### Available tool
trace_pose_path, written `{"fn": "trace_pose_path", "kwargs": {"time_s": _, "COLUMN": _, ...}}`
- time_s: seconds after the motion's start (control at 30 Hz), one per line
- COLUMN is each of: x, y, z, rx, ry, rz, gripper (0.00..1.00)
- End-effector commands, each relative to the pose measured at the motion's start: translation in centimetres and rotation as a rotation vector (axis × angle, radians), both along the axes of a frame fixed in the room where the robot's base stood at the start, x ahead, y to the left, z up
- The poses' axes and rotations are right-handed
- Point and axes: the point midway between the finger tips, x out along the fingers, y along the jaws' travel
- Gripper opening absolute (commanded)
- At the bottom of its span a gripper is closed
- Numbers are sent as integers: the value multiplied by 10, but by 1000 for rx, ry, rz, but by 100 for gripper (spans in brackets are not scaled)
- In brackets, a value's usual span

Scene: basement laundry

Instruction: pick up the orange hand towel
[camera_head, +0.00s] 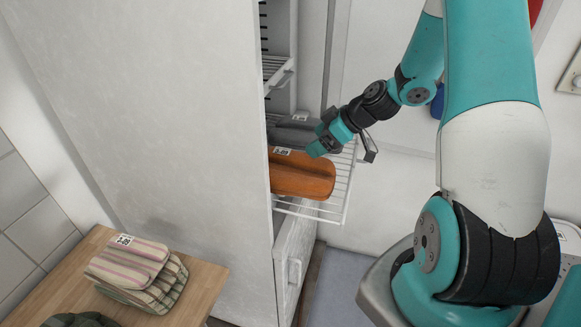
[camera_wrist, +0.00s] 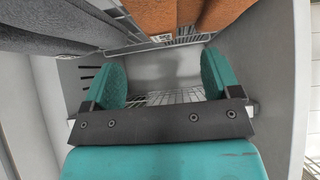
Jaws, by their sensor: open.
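The orange hand towel (camera_head: 300,176) lies folded on a pulled-out white wire shelf (camera_head: 345,190) of a tall white cabinet, with a small printed label at its left end. My gripper (camera_head: 326,143) is just above and behind the towel, over the shelf. In the wrist view the towel (camera_wrist: 168,14) shows at the top edge, beyond the wire rim. My gripper (camera_wrist: 160,78) is open there, its two teal fingers apart with nothing between them. Whether a finger touches the towel I cannot tell.
A grey folded towel (camera_head: 288,132) lies behind the orange one; grey cloth (camera_wrist: 50,28) also shows in the wrist view. The cabinet side (camera_head: 150,110) stands left of the shelf. A wooden table (camera_head: 200,288) with striped towels (camera_head: 128,264) is at lower left.

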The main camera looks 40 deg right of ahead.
Motion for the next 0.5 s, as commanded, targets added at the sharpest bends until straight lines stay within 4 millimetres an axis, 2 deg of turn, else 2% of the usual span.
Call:
{"fn": "trace_pose_path", "kwargs": {"time_s": 0.1, "x": 10, "y": 8, "z": -11, "rx": 2, "ry": 3, "rz": 3, "gripper": 83}}
{"fn": "trace_pose_path", "kwargs": {"time_s": 0.37, "x": 19, "y": 15, "z": -24, "rx": 2, "ry": 3, "rz": 1, "gripper": 83}}
{"fn": "trace_pose_path", "kwargs": {"time_s": 0.5, "x": 29, "y": 20, "z": -38, "rx": 3, "ry": 5, "rz": 2, "gripper": 83}}
